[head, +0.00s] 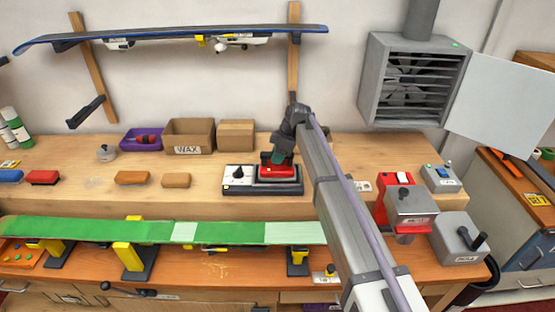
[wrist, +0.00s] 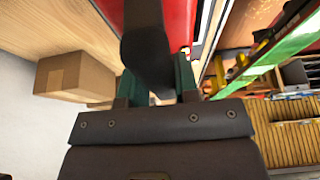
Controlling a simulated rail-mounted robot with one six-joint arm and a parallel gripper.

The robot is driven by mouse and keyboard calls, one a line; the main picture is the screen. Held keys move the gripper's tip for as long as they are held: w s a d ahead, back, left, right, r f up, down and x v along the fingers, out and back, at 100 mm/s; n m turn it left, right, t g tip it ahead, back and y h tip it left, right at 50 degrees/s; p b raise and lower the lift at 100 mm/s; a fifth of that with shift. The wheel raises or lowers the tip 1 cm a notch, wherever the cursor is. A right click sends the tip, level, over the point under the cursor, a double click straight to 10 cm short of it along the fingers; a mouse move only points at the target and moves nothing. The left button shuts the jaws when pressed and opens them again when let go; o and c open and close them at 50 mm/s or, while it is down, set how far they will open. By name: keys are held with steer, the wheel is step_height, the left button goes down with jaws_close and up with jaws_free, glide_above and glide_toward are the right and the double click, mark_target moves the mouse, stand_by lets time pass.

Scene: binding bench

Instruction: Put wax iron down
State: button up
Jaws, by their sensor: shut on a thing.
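The wax iron (head: 270,170) is red with a dark handle. It is over the black pad of a stand (head: 238,174) that has a white panel and a black knob. The iron looks level and low on the pad; I cannot tell if it touches. My gripper (head: 282,155) reaches down from above, its green fingers shut on the handle. In the wrist view my gripper (wrist: 158,78) has a green finger on each side of the dark handle (wrist: 147,45), with the iron's red body (wrist: 180,20) beyond. The iron's underside is hidden.
A brown WAX box (head: 188,135), a closed carton (head: 236,135) and a purple bin (head: 141,139) stand behind to the left. A green ski or board (head: 110,230) lies on clamps in front. A red-and-grey machine (head: 408,205) stands right. Bench space left of the stand is partly clear.

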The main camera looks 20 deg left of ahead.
steer(key=shift+f+b, duration=0.45)
steer(key=o, duration=0.9)
steer(key=p+v, duration=1.2)
steer(key=v, duration=0.1)
steer(key=shift+s+a, duration=0.15)
steer(key=shift+a, duration=0.1)
